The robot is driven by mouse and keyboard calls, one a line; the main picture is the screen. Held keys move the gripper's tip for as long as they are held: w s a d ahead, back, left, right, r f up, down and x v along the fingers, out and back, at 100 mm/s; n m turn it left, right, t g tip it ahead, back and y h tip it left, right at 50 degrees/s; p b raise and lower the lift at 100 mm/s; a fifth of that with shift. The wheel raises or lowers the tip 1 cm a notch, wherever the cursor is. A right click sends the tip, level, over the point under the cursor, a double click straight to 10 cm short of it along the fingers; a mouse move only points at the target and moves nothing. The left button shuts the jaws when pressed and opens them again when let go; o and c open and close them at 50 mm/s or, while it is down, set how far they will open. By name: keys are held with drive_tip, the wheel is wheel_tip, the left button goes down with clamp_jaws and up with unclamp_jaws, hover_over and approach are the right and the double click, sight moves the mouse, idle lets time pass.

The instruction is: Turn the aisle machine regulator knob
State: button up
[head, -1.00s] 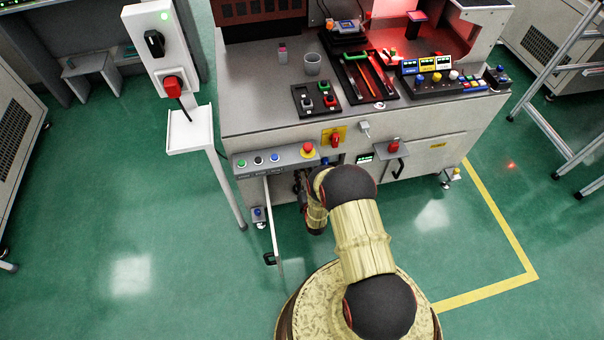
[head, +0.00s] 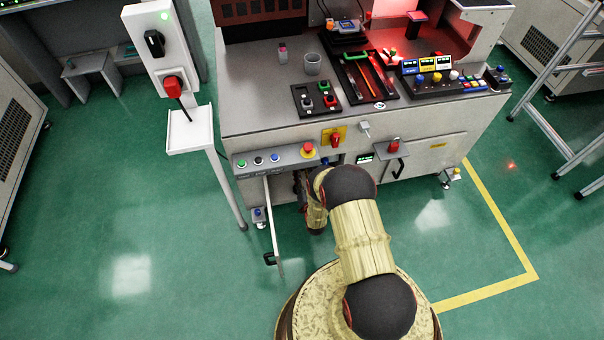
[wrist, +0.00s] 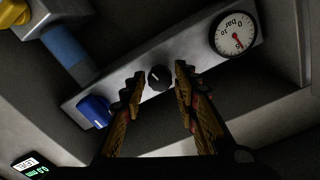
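The regulator knob (wrist: 159,78) is a small dark round knob on a light metal panel (wrist: 197,60) in the wrist view. My gripper (wrist: 158,80) is open, with one fingertip on each side of the knob. Gaps show between both fingertips and the knob; I cannot tell how far the tips are from the panel in depth.
In the wrist view a pressure gauge (wrist: 233,34) sits right of the knob and a blue knob (wrist: 94,110) left of it. A blue tube (wrist: 68,53) and a yellow part (wrist: 30,18) are at upper left. In the head view an open door (head: 272,225) stands left of my arm.

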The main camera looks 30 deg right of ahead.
drive_tip(key=shift+o, duration=1.1)
drive_tip(key=v, duration=1.2)
